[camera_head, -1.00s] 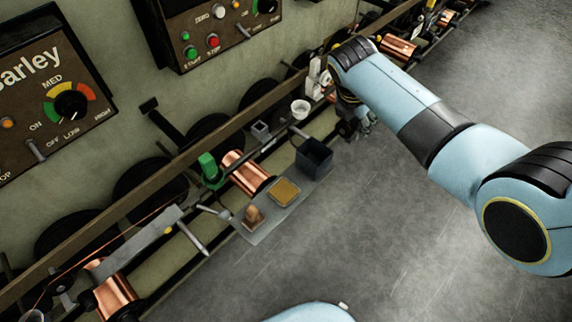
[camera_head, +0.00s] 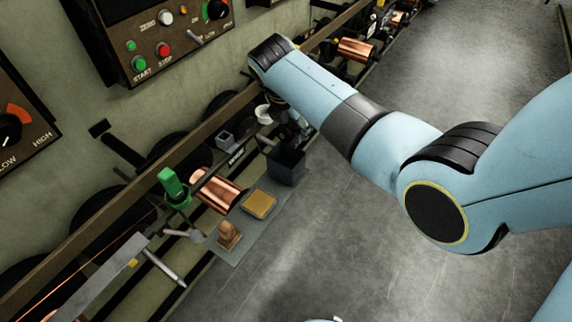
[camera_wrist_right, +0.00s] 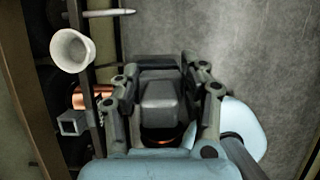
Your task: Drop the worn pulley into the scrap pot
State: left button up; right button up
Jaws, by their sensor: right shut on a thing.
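My right gripper (camera_head: 290,130) is small and dark in the head view, at the back rim of a dark square pot (camera_head: 286,168), which I take for the scrap pot. In the right wrist view, my right gripper (camera_wrist_right: 160,85) has its fingers either side of a grey block shape. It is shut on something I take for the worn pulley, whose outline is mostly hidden. I cannot tell whether it is inside the pot's opening or just above it. My left gripper is out of view.
A white cup (camera_head: 263,114) and a small grey square holder (camera_head: 225,138) stand behind the pot. The floor at right is clear.

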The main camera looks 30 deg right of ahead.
jog(key=shift+f, duration=0.25)
jog(key=o, duration=1.4)
jog(key=shift+c, duration=0.2)
jog(key=v, duration=1.2)
